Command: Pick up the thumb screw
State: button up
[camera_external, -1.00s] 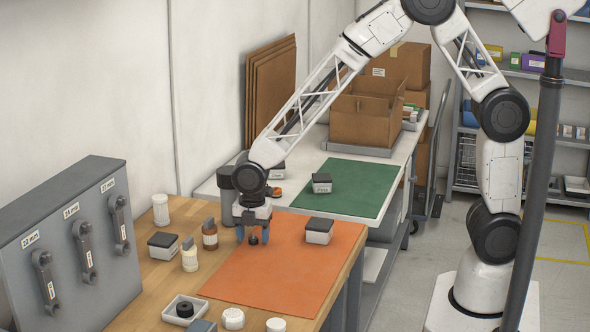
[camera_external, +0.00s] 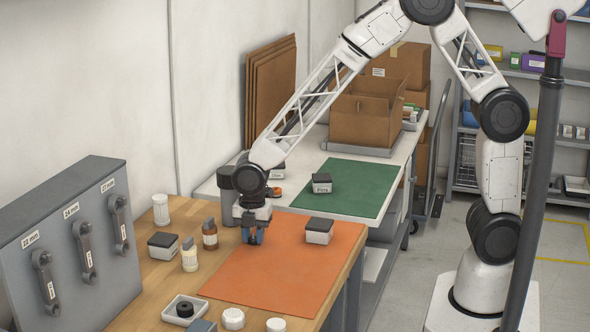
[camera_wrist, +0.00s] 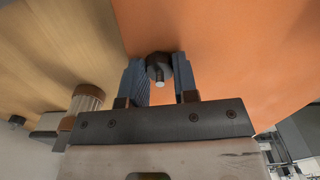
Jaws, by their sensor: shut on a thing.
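The thumb screw (camera_wrist: 158,68) is a small dark round knob with a short pale-tipped shank. In the wrist view it sits between the two blue fingers of my gripper (camera_wrist: 160,80), over the left edge of the orange mat (camera_wrist: 220,50). In the external view my gripper (camera_external: 253,236) is low at the mat's far left corner, with its fingers closed together around the screw. The screw is mostly hidden there by the fingers. I cannot tell whether it touches the mat (camera_external: 280,275).
A lidded box (camera_external: 319,231) stands on the mat to the right of my gripper. A brown bottle (camera_external: 210,234), a pale bottle (camera_external: 190,256) and another box (camera_external: 163,245) stand to the left. A tray with a black ring (camera_external: 184,309) is at the front.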

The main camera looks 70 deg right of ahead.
aim_at(253, 237)
jog(key=shift+r, duration=0.1)
jog(key=shift+r, duration=4.95)
jog(key=w+d+r+m, duration=0.3)
jog(key=w+d+r, duration=0.1)
jog(key=w+r, duration=0.1)
jog(key=w+d+r+m, duration=0.4)
jog(key=shift+w+d+r, duration=0.35)
jog(key=shift+d, duration=0.05)
jog(key=shift+w+d+f+m, duration=0.1)
jog(key=shift+w+d+m, duration=1.95)
jog(key=shift+d, duration=0.4)
jog(key=shift+w+d+r+m, duration=0.1)
jog(key=shift+w+d+m, duration=1.95)
jog(key=shift+d, duration=0.4)
jog(key=shift+w+d+f+m, duration=0.1)
jog(key=shift+w+d+m, duration=1.7)
jog(key=shift+d+m, duration=0.55)
